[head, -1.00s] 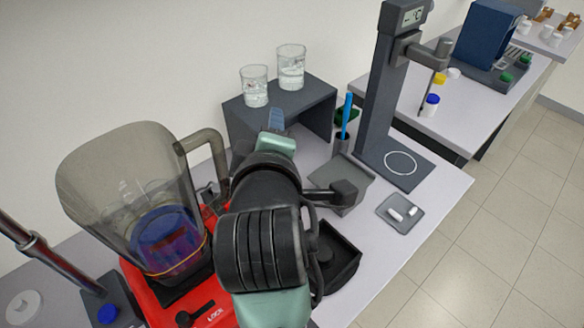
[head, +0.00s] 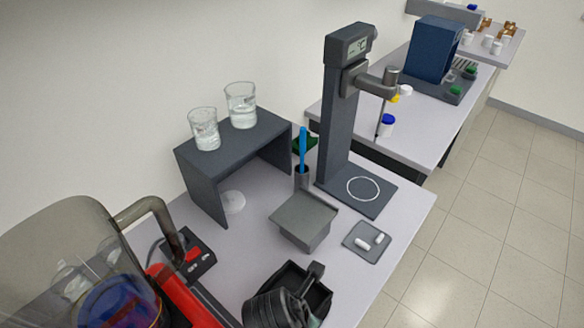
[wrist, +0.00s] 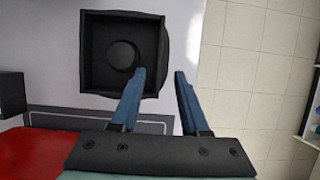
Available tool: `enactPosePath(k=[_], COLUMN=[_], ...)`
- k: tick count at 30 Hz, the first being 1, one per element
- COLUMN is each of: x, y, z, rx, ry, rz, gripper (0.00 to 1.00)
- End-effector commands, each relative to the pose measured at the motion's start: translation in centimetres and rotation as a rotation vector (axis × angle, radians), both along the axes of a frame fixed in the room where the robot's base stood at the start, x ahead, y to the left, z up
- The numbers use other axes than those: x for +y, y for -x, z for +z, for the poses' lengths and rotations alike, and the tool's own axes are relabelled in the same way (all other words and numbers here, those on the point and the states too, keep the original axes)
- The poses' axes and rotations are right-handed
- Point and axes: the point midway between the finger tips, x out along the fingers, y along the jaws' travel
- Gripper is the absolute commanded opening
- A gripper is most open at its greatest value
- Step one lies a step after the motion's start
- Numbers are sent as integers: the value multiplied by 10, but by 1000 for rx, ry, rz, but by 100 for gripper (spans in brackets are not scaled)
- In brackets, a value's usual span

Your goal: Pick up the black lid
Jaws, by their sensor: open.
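The black lid (wrist: 122,54) is a square, hollow, tray-like piece with a round raised part inside, lying on the pale bench in the wrist view. In the head view the lid (head: 283,277) is at the bottom centre, partly covered by my arm. The fingers are hidden in the head view.
A red blender base (head: 183,300) with a clear jug (head: 60,250) stands left of the lid. Beakers (head: 241,105) stand on a dark shelf (head: 210,180). The floor lies right.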

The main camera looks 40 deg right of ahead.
Motion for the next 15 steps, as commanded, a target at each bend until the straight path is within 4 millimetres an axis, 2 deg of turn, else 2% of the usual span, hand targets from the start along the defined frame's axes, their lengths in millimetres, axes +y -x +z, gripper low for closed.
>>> enactPosePath(k=[8, 15], x=[-8, -22], y=[0, -1], z=[-18, -46], rx=[-1, -1], ry=[-1, -2], rz=[-2, -2], gripper=[45, 45])
